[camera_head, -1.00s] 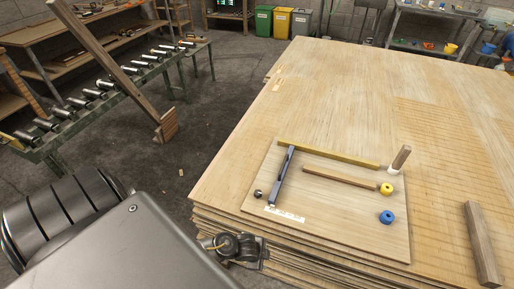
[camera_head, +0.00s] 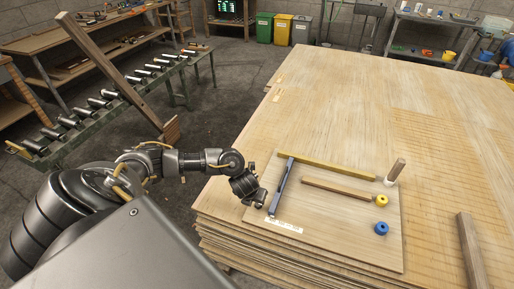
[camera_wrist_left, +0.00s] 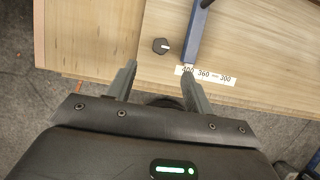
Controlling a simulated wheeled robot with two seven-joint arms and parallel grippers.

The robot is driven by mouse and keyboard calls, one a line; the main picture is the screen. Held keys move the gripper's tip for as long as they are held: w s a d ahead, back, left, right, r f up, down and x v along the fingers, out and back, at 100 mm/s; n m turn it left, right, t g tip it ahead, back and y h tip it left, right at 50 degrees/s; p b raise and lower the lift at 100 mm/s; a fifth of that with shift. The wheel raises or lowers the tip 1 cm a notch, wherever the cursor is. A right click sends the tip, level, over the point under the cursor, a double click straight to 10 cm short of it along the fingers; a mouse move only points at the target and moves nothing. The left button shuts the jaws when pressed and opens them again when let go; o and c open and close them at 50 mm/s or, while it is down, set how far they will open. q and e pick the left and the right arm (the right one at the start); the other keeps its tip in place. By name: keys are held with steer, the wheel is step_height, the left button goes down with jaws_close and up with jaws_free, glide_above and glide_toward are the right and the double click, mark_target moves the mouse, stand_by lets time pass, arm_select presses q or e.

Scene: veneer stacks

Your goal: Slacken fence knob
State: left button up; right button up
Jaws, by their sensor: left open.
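The fence knob (camera_wrist_left: 161,46), small, round and dark with a pale pointer line, sits on the board just ahead of my fingertips in the left wrist view. My left gripper (camera_wrist_left: 159,69) is open and empty, its fingers to either side below the knob. In the head view my left gripper (camera_head: 257,199) is over the board's left edge and hides the knob. The blue-grey fence bar (camera_head: 281,188) lies right of the knob; it also shows in the wrist view (camera_wrist_left: 198,35). A printed scale strip (camera_wrist_left: 213,76) lies at its near end. My right gripper is not in view.
The board (camera_head: 335,240) rests on a veneer stack (camera_head: 340,85). On it are a yellow strip (camera_head: 330,168), a wooden strip (camera_head: 335,189) with a yellow knob (camera_head: 381,201), a blue knob (camera_head: 381,228) and a wooden handle (camera_head: 397,169). A wooden block (camera_head: 470,250) lies right.

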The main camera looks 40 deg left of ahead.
mark_target(258, 205)
arm_select(q)
steer(key=b+x, duration=0.1)
steer(key=x, duration=0.8)
steer(key=shift+f+b, duration=0.3)
steer(key=shift+f, duration=0.05)
steer(key=shift+w+f, duration=0.25)
steer(key=shift+f, duration=0.25)
steer(key=c, duration=0.8)
steer(key=shift+a, duration=0.3)
steer(key=shift+c, duration=0.9)
steer(key=shift+d, duration=0.3)
